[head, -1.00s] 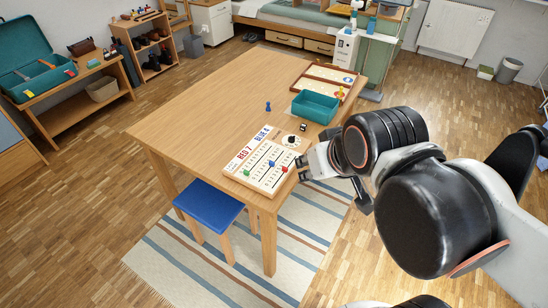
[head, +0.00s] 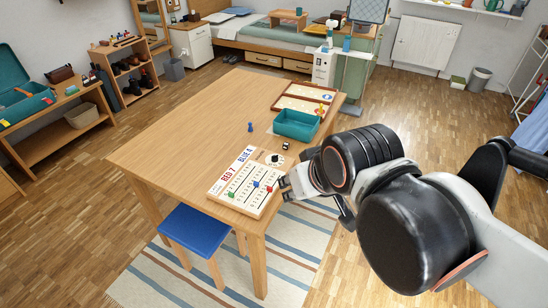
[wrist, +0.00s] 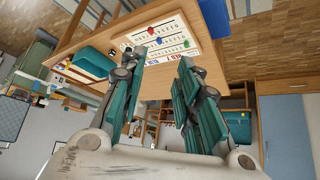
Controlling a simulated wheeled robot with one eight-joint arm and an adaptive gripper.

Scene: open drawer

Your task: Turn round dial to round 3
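The white scoreboard (head: 232,189) lies on the wooden table near its front right corner. My gripper (head: 302,186) is just right of the board, close to the red marker (head: 269,189). The wrist view shows my gripper (wrist: 163,60) with its fingers apart and nothing between them. The board (wrist: 165,36) shows beyond the fingertips; I cannot make out the dial there.
An open wooden game case (head: 303,100) lies farther back. A blue stool (head: 202,232) stands at the front. The table's left half is clear.

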